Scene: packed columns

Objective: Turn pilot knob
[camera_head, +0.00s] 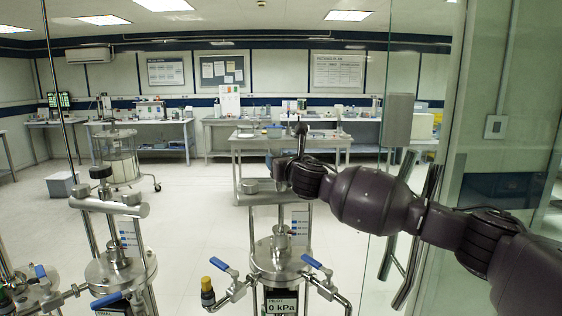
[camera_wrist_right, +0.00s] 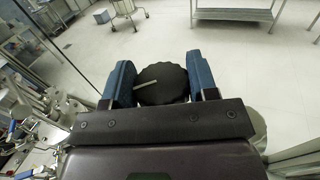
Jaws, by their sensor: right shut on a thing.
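The pilot column (camera_head: 277,258) stands front centre in the head view. Its display (camera_head: 282,303) reads PILOT, 0 kPa. My right gripper (camera_head: 281,171) is at the top of this column. In the right wrist view, a round black knob with a scalloped rim (camera_wrist_right: 168,83) sits between the two blue finger pads, and the jaws are shut on it. A pale pointer line (camera_wrist_right: 146,90) on the knob runs toward the left finger. In the head view the gripper mostly hides the knob. My left gripper is not in view.
A second column (camera_head: 118,268) with a black top knob (camera_head: 100,172) stands to the left. Valves with blue levers (camera_head: 312,261) flank the pilot column. A glass panel with a door handle (camera_head: 417,240) is at right. Lab tables (camera_head: 290,142) stand farther back, with open floor between.

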